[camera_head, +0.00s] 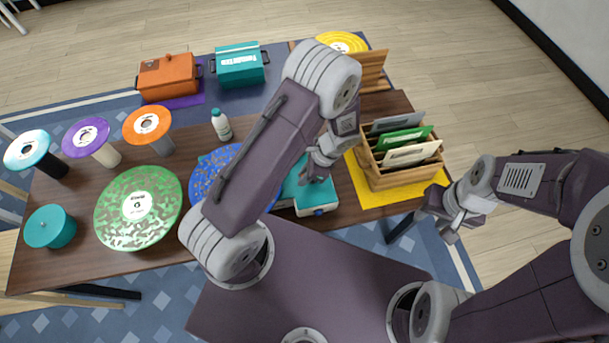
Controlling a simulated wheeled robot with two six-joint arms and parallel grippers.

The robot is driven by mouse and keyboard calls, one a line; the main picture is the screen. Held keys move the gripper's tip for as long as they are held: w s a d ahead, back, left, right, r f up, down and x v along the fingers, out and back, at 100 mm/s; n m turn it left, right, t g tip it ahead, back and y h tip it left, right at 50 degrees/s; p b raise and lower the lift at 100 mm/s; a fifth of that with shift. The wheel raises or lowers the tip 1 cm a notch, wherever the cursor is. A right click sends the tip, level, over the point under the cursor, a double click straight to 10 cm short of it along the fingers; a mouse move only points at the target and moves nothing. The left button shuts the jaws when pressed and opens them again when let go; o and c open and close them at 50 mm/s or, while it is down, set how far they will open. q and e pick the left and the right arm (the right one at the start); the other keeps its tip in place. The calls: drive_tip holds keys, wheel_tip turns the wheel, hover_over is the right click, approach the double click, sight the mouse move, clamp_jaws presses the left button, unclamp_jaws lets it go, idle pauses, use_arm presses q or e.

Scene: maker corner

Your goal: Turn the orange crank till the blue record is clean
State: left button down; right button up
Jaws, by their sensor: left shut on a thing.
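The blue record (212,167) is speckled with light marks and lies flat at the teal cleaning machine (312,201). My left arm crosses in front and hides much of the record and machine. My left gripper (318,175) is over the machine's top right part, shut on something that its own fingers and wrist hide. I see no orange crank; the spot where the gripper holds is covered. My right gripper (440,222) is empty and off the table's right edge, with its fingers apart.
A wooden crate (400,180) of sleeves stands on a yellow mat to the right. A green speckled record (138,208), several records on stands, a white bottle (221,125), a teal round pot (50,227) and orange and teal boxes (168,77) fill the rest.

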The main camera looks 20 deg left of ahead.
use_arm(q)
drive_tip(key=c, duration=1.3)
unclamp_jaws()
drive_tip(key=shift+c, duration=0.2)
drive_tip(key=v, duration=0.9)
